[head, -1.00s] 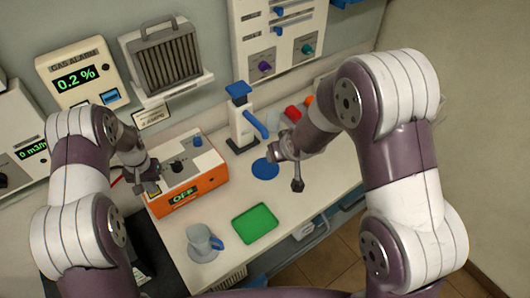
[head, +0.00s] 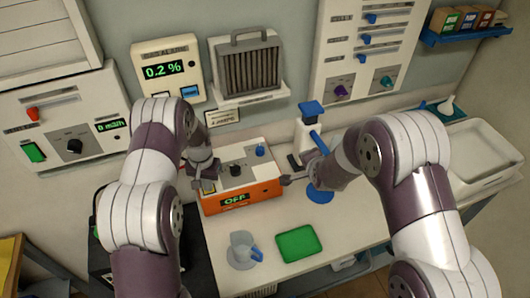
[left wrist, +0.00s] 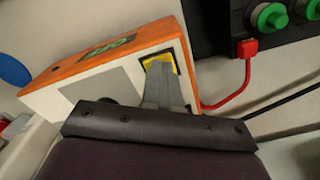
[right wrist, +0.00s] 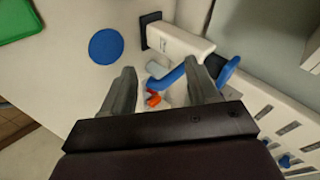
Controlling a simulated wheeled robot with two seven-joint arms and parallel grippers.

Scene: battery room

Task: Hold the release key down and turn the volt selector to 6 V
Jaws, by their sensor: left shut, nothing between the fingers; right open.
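The charger (head: 245,201) is an orange and white box on the bench, its green display reading OFF. A black knob (head: 237,170), apparently the volt selector, stands on its top, with a small blue knob (head: 260,151) to the right. My left gripper (head: 208,187) is shut and empty, its tips at the yellow-bordered key. In the left wrist view the tips (left wrist: 160,68) overlap the yellow-edged key (left wrist: 153,60), hiding part of it; whether it is pressed is unclear. My right gripper (head: 284,181) is beside the charger's right end; it is open and empty in the right wrist view (right wrist: 162,78).
A white stand with a blue top (head: 311,112) and a blue disc (head: 320,197) are close to my right gripper. A red cable (left wrist: 246,82) runs behind the charger in the left wrist view.

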